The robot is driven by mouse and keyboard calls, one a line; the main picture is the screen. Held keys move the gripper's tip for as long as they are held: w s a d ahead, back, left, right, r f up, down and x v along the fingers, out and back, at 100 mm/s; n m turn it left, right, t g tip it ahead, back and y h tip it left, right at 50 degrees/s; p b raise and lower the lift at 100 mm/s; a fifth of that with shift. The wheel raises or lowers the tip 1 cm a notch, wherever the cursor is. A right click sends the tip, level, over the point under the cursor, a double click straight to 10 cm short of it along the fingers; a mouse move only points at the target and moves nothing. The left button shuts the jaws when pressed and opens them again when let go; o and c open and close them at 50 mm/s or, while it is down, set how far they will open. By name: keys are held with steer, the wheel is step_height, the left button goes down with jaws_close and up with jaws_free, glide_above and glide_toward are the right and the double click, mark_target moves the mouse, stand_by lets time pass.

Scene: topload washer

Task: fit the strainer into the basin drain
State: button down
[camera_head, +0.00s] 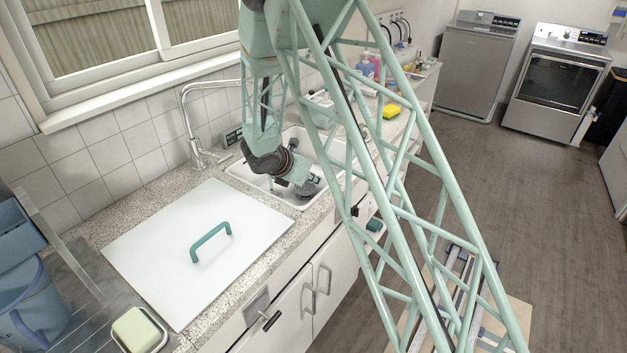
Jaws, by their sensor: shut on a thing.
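The white basin (303,206) is set into the speckled counter, in the middle of the head view. My gripper (308,187) points down into the basin near its front right side. It is shut on a small dark grey piece at its tip, which looks like the strainer; its outline is too small and partly covered to make out fully. The drain is hidden, and I cannot tell whether the strainer touches the basin floor.
A chrome faucet (190,125) stands behind the basin's left side. A white board (165,255) with a teal handle (211,241) covers the counter at left. My lattice arm blocks much of the right side.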

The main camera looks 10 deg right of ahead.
steer(key=shift+f+b, duration=0.7)
steer(key=shift+f, duration=0.15)
steer(key=c, duration=2.7)
jaws_free()
steer(key=shift+c, duration=0.2)
steer(key=v, duration=1.2)
steer(key=shift+a, duration=0.1)
